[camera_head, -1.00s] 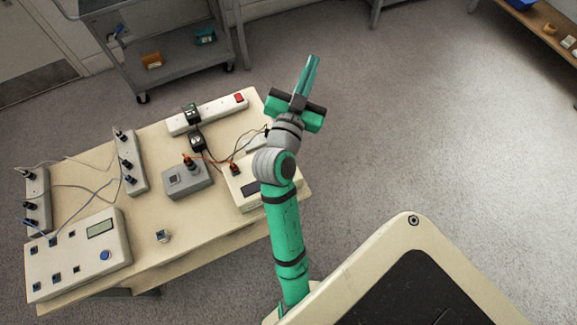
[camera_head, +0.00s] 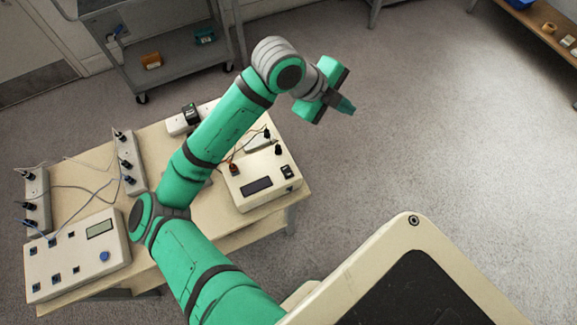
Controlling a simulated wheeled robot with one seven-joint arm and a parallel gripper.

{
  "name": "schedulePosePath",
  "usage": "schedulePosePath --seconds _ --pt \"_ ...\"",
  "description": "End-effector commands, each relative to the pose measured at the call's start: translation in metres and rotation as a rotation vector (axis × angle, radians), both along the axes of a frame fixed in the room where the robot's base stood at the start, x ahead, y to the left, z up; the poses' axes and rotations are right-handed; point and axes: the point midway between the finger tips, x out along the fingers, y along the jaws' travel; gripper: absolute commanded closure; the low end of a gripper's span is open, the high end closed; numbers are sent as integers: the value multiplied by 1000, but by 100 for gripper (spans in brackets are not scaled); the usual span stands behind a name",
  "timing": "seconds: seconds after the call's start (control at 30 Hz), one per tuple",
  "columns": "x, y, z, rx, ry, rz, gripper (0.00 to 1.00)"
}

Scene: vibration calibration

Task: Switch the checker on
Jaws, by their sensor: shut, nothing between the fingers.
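A cream box (camera_head: 240,203) with a dark display (camera_head: 257,187) and a small black rocker switch (camera_head: 287,172) sits at the right end of the table. A larger cream panel (camera_head: 75,270) with a greenish display and a blue button lies at the table's left front. No label shows which of them is the checker, and the switch position is too small to tell. My gripper (camera_head: 346,106) is shut and empty. It is in the air beyond the table's right edge, up and right of the cream box, apart from it.
The table (camera_head: 150,205) also carries power strips (camera_head: 131,167) with plugs and loose cables on the left. My arm hides the table's middle. A grey cart (camera_head: 175,75) stands behind.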

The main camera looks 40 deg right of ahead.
Motion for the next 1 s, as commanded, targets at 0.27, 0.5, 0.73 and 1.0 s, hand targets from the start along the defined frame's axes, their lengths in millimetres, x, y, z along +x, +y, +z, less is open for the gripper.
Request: schedulePosePath --seconds 0.27,0.5,0.73,1.0 --pt "22 89 -29 397 -167 -219 100" --pt "37 144 -30 609 -210 -326 100" --pt "38 152 -30 655 -215 -356 100" --pt "40 155 -31 653 -213 -347 100"
